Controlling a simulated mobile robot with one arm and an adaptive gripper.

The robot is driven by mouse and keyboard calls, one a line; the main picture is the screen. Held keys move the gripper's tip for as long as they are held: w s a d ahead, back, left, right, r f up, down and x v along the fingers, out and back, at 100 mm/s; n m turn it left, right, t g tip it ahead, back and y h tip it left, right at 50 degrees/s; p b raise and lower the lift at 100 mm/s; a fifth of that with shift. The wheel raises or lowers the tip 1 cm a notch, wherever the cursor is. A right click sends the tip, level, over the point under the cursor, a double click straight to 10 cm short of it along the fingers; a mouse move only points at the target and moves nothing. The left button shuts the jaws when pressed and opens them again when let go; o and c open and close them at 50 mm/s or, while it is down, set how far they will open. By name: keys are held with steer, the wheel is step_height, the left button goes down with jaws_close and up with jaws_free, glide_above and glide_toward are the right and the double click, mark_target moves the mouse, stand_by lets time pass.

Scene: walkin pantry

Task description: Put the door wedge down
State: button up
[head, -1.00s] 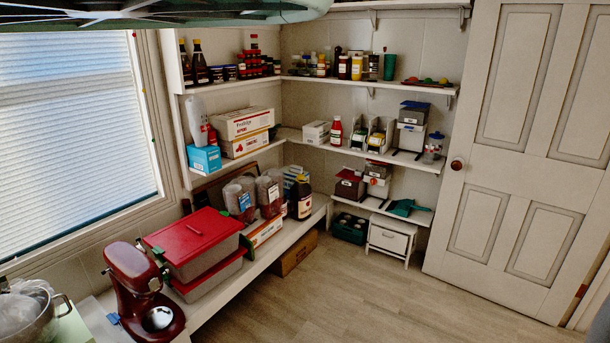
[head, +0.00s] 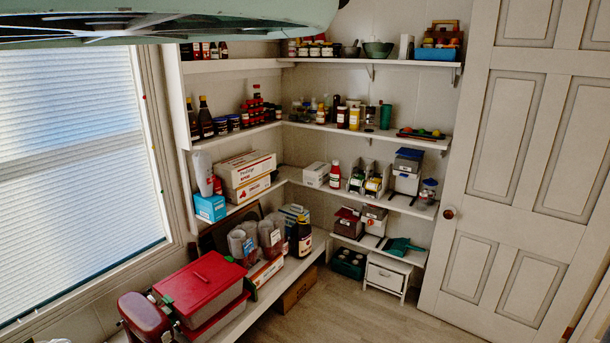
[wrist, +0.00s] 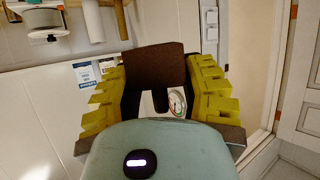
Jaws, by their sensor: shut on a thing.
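In the wrist view, my gripper (wrist: 159,78) has its two yellow, ridged fingers closed around a dark brown block, which I take to be the door wedge (wrist: 155,62). Neither the gripper nor the wedge shows in the head view.
A white panelled door (head: 515,180) stands at the right. Stocked shelves (head: 365,131) fill the corner. A low bench (head: 240,318) along the window wall carries a red-lidded bin (head: 200,283) and a red mixer (head: 143,318). The wood floor (head: 345,310) is clear by the door.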

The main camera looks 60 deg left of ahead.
steer(key=a+r+n+t+y+p, duration=0.1)
steer(key=a+r+n+y+p, duration=0.1)
steer(key=a+r+p, duration=0.4)
steer(key=w+a+r+n+t+y+p, duration=0.1)
steer(key=a+r+n+y+p, duration=0.1)
steer(key=a+r+p, duration=0.4)
steer(key=w+a+r+n+y+p, duration=0.1)
steer(key=a+r+p, duration=0.4)
steer(key=r+p, duration=0.8)
steer(key=shift+w+a+r+n+t+y, duration=0.15)
steer(key=shift+a+r+n+t+y, duration=0.25)
steer(key=shift+r+n+y, duration=0.7)
steer(key=shift+r, duration=0.1)
